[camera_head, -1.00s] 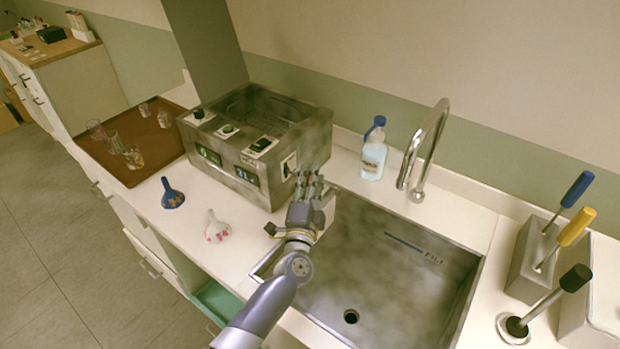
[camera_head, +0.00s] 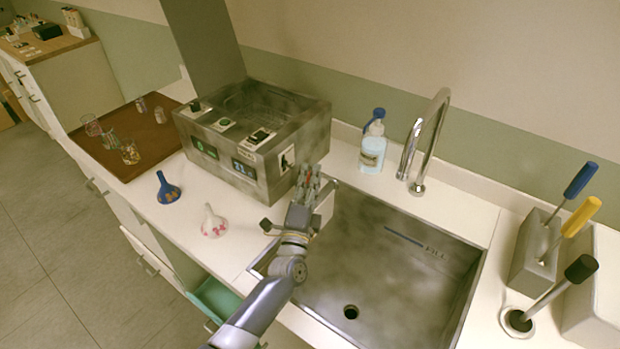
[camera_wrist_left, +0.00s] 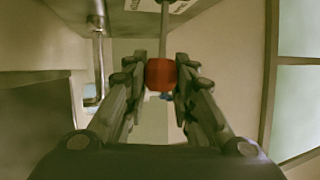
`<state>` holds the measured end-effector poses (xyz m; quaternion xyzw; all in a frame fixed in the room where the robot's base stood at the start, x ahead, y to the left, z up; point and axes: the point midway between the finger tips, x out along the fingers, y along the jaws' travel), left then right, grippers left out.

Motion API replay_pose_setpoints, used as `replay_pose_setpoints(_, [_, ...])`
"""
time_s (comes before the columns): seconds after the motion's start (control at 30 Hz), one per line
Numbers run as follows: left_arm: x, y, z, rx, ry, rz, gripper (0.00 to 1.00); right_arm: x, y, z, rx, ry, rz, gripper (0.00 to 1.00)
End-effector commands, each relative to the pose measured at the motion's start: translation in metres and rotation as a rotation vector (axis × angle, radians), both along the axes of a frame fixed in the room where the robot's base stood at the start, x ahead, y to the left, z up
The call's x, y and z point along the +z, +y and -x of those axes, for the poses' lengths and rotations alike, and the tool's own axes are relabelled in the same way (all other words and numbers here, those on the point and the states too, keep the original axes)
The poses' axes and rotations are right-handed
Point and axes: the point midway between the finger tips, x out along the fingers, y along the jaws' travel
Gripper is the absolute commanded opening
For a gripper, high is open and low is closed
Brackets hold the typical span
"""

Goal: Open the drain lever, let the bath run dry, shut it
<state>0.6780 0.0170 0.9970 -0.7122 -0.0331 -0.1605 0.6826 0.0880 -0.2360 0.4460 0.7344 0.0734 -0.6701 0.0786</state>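The bath (camera_head: 250,165) is a stained metal box on the counter, with switches on top and small displays in front. I cannot tell how much liquid is in it. A lever plate (camera_head: 287,160) is on its right end. The drain lever's red knob (camera_wrist_left: 161,74) shows in the left wrist view on a thin grey rod. My left gripper (camera_head: 309,181) is at the bath's right end, over the sink's left edge. Its fingers (camera_wrist_left: 160,82) are drawn in close on both sides of the knob and appear to hold it. My right gripper is out of view.
The sink (camera_head: 390,265) is empty, with a tap (camera_head: 425,140) behind it. A soap bottle (camera_head: 373,145) stands behind my left gripper. A tray (camera_head: 155,150) with several glasses is at left; tools (camera_head: 545,235) stand at right.

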Motion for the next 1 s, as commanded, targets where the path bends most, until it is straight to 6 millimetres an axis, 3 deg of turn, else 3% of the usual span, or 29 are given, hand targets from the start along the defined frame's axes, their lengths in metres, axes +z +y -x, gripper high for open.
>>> replay_pose_setpoints(0.03, [-0.002, 0.000, 0.000, 0.000, 0.004, 0.000, 0.33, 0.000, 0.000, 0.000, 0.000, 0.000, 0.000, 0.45])
replay_pose_setpoints(0.1, [-0.002, 0.000, 0.001, 0.000, 0.004, 0.000, 0.46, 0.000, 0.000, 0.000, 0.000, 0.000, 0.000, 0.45])
replay_pose_setpoints(0.57, [-0.003, 0.001, 0.007, -0.001, 0.002, 0.002, 0.46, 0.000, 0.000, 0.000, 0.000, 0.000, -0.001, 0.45])
replay_pose_setpoints(0.83, [-0.018, 0.010, 0.051, 0.001, 0.007, 0.001, 0.46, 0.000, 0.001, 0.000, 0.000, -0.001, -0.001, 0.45])
replay_pose_setpoints(1.0, [-0.018, 0.016, 0.086, 0.000, 0.007, 0.001, 0.46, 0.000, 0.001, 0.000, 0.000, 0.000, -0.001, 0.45])
